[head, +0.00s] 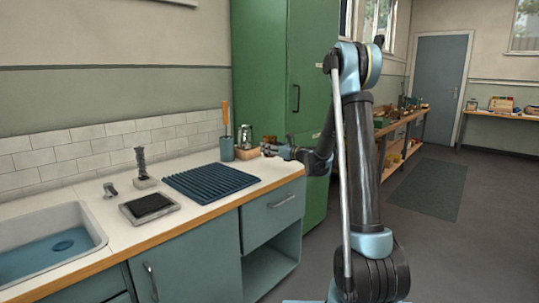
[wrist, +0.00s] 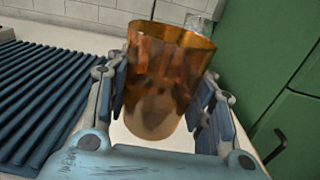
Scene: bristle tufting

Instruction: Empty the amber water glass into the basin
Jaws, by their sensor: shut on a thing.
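The amber glass (wrist: 163,75) stands between the two fingers of my gripper (wrist: 163,98) in the wrist view, its open rim up and slightly tilted in the picture. The fingers are shut on its sides. How much water it holds cannot be told. In the head view my gripper (head: 277,151) is over the far right end of the counter; the glass cannot be made out clearly there. The white basin (head: 98,228) is at the lower left of the head view, well apart from my gripper, with blue inside and a darker round spot.
A ribbed blue drain mat (head: 210,180) lies between basin and gripper; it also shows in the wrist view (wrist: 40,100). A tray with a dark pad (head: 150,205), a dark upright tool (head: 142,165), a tap (head: 110,190) and a blue cup (head: 227,150) stand around. A green cabinet (head: 265,75) rises behind.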

